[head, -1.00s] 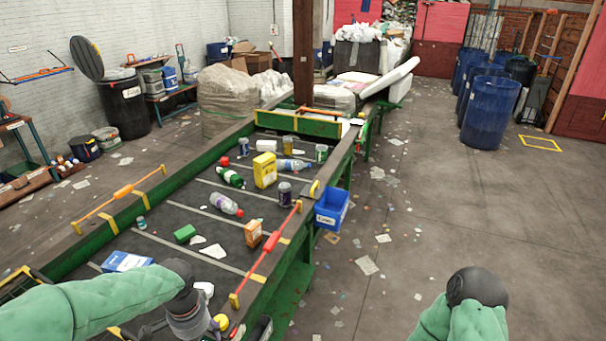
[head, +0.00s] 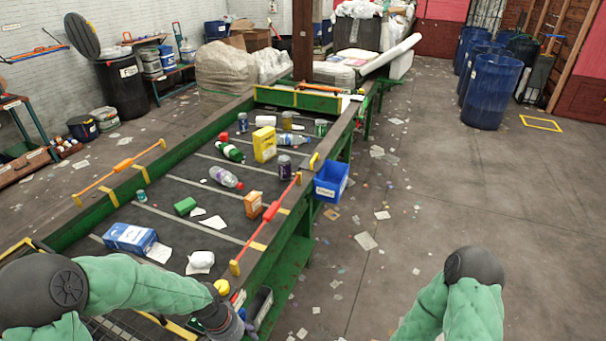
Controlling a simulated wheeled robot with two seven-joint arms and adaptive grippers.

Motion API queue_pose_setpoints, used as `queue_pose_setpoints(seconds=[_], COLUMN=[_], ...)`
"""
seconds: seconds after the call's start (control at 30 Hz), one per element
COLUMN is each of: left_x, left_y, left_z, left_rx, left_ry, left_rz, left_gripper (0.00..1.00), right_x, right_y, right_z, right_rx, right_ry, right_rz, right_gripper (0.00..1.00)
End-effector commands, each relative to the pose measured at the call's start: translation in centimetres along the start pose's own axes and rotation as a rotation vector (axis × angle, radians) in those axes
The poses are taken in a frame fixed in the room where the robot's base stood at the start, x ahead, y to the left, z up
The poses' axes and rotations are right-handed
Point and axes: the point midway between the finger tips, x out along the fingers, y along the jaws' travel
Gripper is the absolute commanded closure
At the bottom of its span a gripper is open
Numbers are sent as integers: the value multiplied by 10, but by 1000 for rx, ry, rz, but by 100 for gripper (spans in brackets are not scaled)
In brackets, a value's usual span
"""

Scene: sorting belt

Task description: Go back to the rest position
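My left arm's green sleeve (head: 140,285) crosses the lower left. Its dark grey wrist and gripper (head: 222,322) are at the bottom edge, by the near right side of the sorting belt (head: 165,215). The fingers are cut off or hidden, so I cannot tell whether they are open or hold anything. My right arm's green sleeve (head: 455,310) is bent at the lower right over the floor. Its gripper is below the picture.
The belt carries a blue-white carton (head: 130,238), an orange box (head: 253,204), a yellow container (head: 264,144), bottles and cans. A blue bin (head: 331,181) hangs on its right side. A black tray (head: 259,306) sits near my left wrist. The right floor (head: 420,215) is mostly clear, with litter.

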Motion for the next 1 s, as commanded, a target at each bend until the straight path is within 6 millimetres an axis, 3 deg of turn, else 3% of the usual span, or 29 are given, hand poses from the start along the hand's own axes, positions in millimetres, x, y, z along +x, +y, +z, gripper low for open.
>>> queue_pose_setpoints(seconds=[0.03,0.2,0.5,0.7,1.0], left_x=[30,101,199,228,231], left_y=[5,23,46,52,53], left_z=[7,22,66,86,89], left_rx=[-39,-191,-467,-571,-592], left_ry=[-4,23,43,50,53], left_rz=[27,87,122,111,107], left_gripper=[32,32,32,32,32], right_x=[9,25,50,57,58], right_y=[3,9,18,20,20], right_z=[0,-1,-2,-2,-2], right_rx=[0,0,0,0,0], right_ry=[0,-1,-1,-1,0], right_rz=[0,0,0,0,0], right_gripper=[48,48,48,48,48])
